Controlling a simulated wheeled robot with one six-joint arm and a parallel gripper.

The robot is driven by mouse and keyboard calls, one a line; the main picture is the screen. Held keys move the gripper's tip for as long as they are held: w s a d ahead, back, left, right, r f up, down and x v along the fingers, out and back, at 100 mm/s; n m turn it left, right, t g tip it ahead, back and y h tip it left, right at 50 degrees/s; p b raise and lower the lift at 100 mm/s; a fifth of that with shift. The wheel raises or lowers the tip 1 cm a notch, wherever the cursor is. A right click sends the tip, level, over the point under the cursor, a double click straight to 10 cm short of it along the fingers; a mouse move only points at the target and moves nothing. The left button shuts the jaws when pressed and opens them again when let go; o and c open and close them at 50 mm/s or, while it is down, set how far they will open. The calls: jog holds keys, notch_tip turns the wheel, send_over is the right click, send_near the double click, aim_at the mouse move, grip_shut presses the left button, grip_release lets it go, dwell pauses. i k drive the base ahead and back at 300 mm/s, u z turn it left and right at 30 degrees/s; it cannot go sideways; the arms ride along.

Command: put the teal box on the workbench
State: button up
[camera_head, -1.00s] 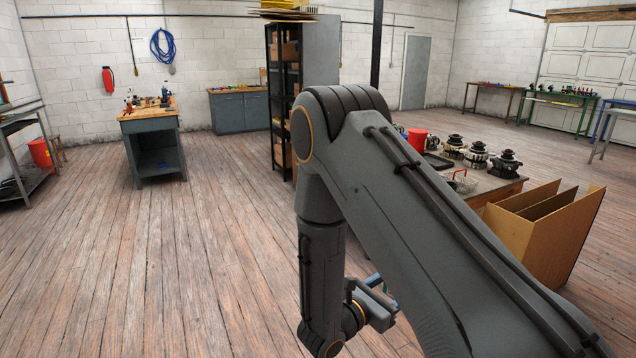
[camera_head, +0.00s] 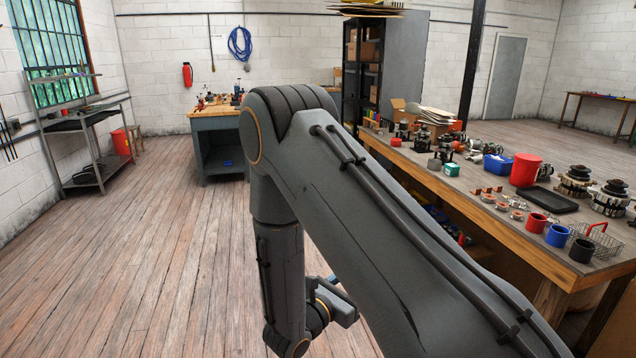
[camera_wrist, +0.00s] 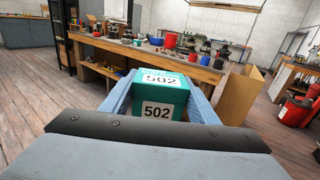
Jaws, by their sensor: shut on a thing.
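A teal box (camera_wrist: 158,97) with white labels reading 502 is held between the blue-grey fingers of my gripper (camera_wrist: 160,102) in the wrist view. The fingers are shut on its two sides. In the head view my arm hides the box and most of the gripper. A long wooden workbench (camera_head: 470,207) stands to the right of my arm in the head view, with many parts on top. It also shows beyond the held box in the wrist view (camera_wrist: 185,66). A second bench (camera_head: 217,124) with a grey base and wooden top stands at the back.
On the long bench are a red container (camera_head: 525,170), a small teal item (camera_head: 452,170), a black tray (camera_head: 551,200), cups and a wire basket (camera_head: 596,240). A brown divided bin (camera_wrist: 239,97) stands by its end. The floor (camera_head: 140,240) at left is clear.

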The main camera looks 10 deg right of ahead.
aim_at(468, 184)
jog(key=z, duration=0.05)
jog(key=i, duration=1.5)
jog(key=z, duration=0.65)
jog(key=i, duration=1.2)
jog(key=z, duration=1.55)
jog(key=i, duration=0.6)
jog(key=z, duration=0.4)
